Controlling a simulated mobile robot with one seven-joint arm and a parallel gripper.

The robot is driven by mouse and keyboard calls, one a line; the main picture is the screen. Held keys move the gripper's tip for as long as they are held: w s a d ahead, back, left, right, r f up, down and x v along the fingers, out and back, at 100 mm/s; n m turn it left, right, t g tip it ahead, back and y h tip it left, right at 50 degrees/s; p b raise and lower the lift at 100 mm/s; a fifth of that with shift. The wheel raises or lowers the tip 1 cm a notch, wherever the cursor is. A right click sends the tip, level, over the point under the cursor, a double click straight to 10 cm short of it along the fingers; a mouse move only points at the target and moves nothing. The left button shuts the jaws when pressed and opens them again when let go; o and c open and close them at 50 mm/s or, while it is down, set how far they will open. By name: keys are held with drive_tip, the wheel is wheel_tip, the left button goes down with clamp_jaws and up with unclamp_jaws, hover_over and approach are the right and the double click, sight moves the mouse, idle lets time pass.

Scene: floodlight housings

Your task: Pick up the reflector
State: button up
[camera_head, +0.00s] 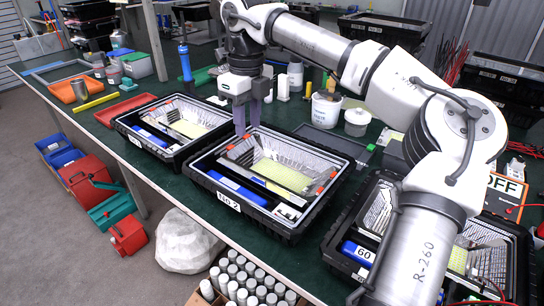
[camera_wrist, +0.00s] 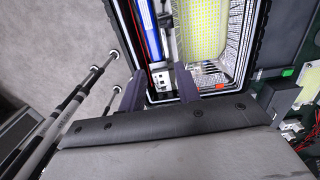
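Open black housings stand in a row on the green bench, each with a silver faceted reflector around a yellow-green panel. The middle housing, labelled No 2 (camera_head: 262,229), holds a reflector (camera_head: 303,153) with orange-red clips at its edges. The left housing (camera_head: 121,122) holds another reflector (camera_head: 207,111). My gripper (camera_head: 247,122) points down near the far left edge of No 2, beside the left housing. In the wrist view my gripper (camera_wrist: 160,90) has its fingers apart with nothing between them, over the end of a housing with a reflector (camera_wrist: 234,42). I cannot tell which housing this is.
A third housing (camera_head: 334,262) stands at the right, partly behind my arm. White pots (camera_head: 326,109) and tools crowd the bench's far side. Blue strips lie beside the reflectors. A box of several cylinders (camera_head: 245,283) stands at the front; toolboxes (camera_head: 88,181) are on the floor.

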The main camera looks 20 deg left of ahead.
hover_over(256, 176)
drive_tip(key=f, duration=0.8)
drive_tip(key=shift+w+a+f, duration=0.1)
drive_tip(key=shift+a, duration=0.1)
drive_tip(key=shift+d+f+p, duration=0.15)
drive_tip(key=shift+f+p, duration=0.15)
drive_tip(key=shift+f, duration=2.35)
clamp_jaws()
